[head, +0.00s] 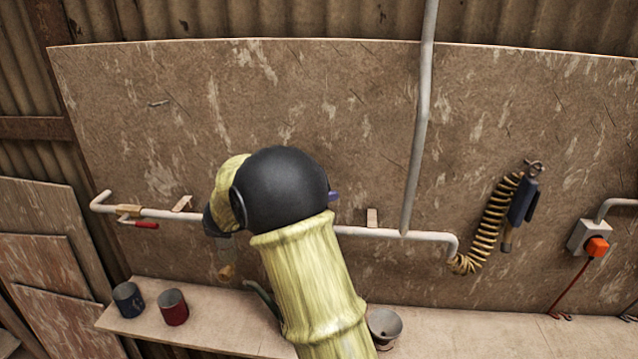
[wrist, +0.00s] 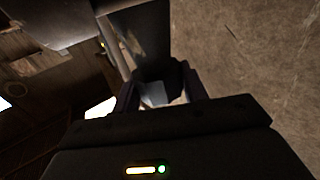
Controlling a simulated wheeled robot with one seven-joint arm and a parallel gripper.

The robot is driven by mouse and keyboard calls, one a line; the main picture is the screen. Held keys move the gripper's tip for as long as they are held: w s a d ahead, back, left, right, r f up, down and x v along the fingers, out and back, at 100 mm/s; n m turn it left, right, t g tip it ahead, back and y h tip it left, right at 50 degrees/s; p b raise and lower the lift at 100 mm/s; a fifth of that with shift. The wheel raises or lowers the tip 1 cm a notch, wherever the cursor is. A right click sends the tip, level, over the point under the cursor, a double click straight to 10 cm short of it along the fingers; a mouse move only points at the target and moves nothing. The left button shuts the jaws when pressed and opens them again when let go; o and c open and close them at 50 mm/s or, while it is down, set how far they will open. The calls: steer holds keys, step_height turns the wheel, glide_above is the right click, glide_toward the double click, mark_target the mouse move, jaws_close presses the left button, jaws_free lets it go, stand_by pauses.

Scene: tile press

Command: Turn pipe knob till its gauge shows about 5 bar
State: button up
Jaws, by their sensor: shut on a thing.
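The white pipe (head: 370,232) runs along the brown board. My arm covers its middle stretch in the head view, and the knob and gauge cannot be made out there. A dark grey body lies just beyond the fingertips. No gauge face or needle is readable in either view.
A red-handled valve (head: 145,225) is on the pipe at left. A shelf (head: 220,333) below holds a blue cup (head: 128,299), a red cup (head: 173,307) and a grey funnel-like bowl (head: 384,325). A coiled yellow hose (head: 492,225) hangs at right beside an orange-plugged socket (head: 597,247).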

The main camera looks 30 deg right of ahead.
steer(key=shift+d+r+m+g+p, duration=0.15)
steer(key=shift+m+g+p, duration=0.1)
steer(key=shift+m+g, duration=0.45)
steer(key=shift+a+r+m+g+p, duration=0.1)
steer(key=shift+m+g+p, duration=0.25)
steer(key=shift+g, duration=0.55)
steer(key=o, duration=1)
steer(key=shift+d+f, duration=0.1)
steer(key=shift+d, duration=0.05)
steer(key=shift+w+a+f+b, duration=0.15)
steer(key=shift+a+b, duration=0.2)
steer(key=shift+a, duration=0.2)
steer(key=b+v, duration=0.3)
steer(key=v, duration=1.3)
steer(key=shift+w+a+r, duration=0.2)
steer(key=shift+r, duration=0.2)
